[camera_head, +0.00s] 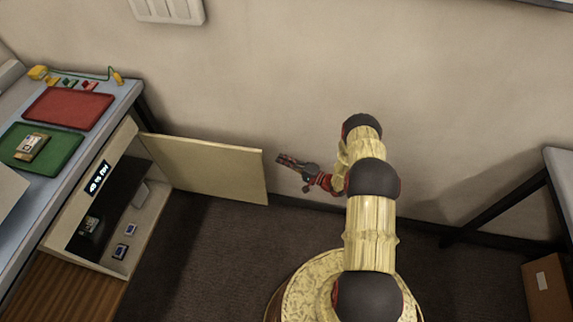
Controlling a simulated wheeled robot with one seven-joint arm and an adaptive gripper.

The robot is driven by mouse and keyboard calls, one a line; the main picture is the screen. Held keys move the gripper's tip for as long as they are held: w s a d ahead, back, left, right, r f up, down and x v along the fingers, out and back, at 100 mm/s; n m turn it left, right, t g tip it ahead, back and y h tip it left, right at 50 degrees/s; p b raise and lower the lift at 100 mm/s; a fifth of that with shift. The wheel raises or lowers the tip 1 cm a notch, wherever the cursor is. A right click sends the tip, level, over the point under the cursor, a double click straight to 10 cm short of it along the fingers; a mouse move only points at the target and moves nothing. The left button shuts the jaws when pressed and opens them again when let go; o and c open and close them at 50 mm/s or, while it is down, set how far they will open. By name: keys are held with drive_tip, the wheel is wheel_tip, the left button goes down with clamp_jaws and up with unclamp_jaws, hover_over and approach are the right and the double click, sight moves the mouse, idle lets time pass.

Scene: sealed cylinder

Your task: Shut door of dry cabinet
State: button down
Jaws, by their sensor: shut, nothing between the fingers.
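The dry cabinet (48,240) stands at the left under the bench, with a pale frame, a dark interior and a small lit display (98,178). Its cream door (212,170) is wide open, swung out to the right along the wall, hinged at the cabinet's far side. Several small items sit inside, among them a small blue-and-white box (120,251). My gripper (280,158) is shut and empty. It is just right of the door's free edge, pointing left towards it, and appears apart from it.
The bench (132,92) above the cabinet carries a red tray (70,108), a green tray (62,143) and yellow tools. A wall is behind the door. Dark floor (200,250) is clear before the cabinet. A dark-legged table (562,165) and a brown box (548,288) stand right.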

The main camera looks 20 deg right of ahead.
drive_tip(key=shift+w+a+b, duration=0.2)
drive_tip(key=shift+a+b, duration=0.15)
drive_tip(key=shift+a, duration=0.6)
drive_tip(key=shift+w+a+b, duration=0.25)
drive_tip(key=shift+a+b, duration=0.05)
drive_tip(key=shift+a, duration=0.6)
drive_tip(key=shift+w+a+b, duration=0.2)
drive_tip(key=shift+a+b, duration=0.15)
drive_tip(key=shift+a, duration=0.6)
